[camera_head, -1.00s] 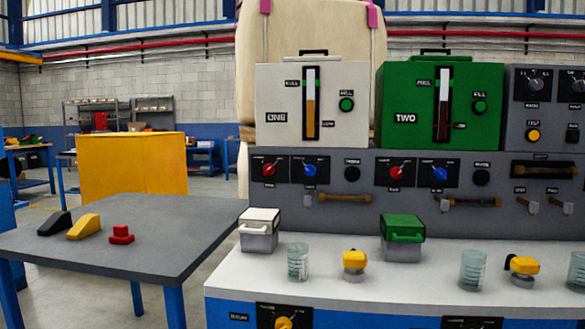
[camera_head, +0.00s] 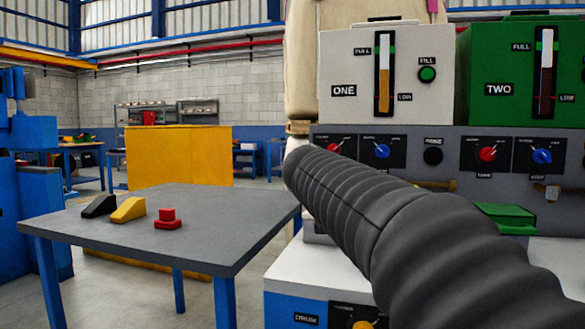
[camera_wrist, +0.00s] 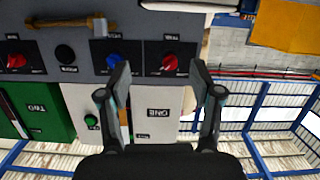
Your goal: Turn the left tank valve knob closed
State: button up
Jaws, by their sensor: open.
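The left red knob (camera_head: 335,148) sits on the grey panel below the white tank marked ONE (camera_head: 350,75), just past the end of my dark ribbed arm. The upside-down wrist view shows this red knob (camera_wrist: 170,62) on its black plate, with the blue knob (camera_wrist: 115,60) beside it. My gripper (camera_wrist: 160,70) is open and empty, its two fingers pointing at the panel. The red knob appears between the fingertips, right of centre, with no contact visible. The gap to the panel is hard to judge. The head view does not show my gripper.
A green tank marked TWO (camera_head: 520,75) stands right of tank ONE, with another red knob (camera_head: 487,154) and blue knob (camera_head: 541,155) below. A grey table (camera_head: 190,235) with small blocks stands left.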

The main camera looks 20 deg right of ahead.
aim_at(333, 148)
jog(key=shift+w+d+r+m+t+h+p, duration=0.2)
jog(key=shift+w+d+r+t+p, duration=0.45)
jog(key=shift+w+d, duration=1.65)
jog(key=shift+w+d+r+m+t+h+p, duration=0.15)
jog(key=shift+w+d+r+h+p, duration=0.45)
jog(key=shift+w, duration=3.2)
jog(key=shift+w+d+r+m+t+p, duration=0.1)
jog(key=shift+w+d+r+t+p, duration=0.3)
jog(key=shift+w+d+r, duration=1.8)
jog(key=shift+w+a+f, duration=0.35)
jog(key=shift+w+f, duration=0.1)
jog(key=shift+f, duration=0.1)
jog(key=shift+w+a+f, duration=0.3)
jog(key=shift+w+f, duration=0.1)
jog(key=shift+f, duration=0.1)
jog(key=c, duration=1.1)
jog(key=shift+c, duration=0.2)
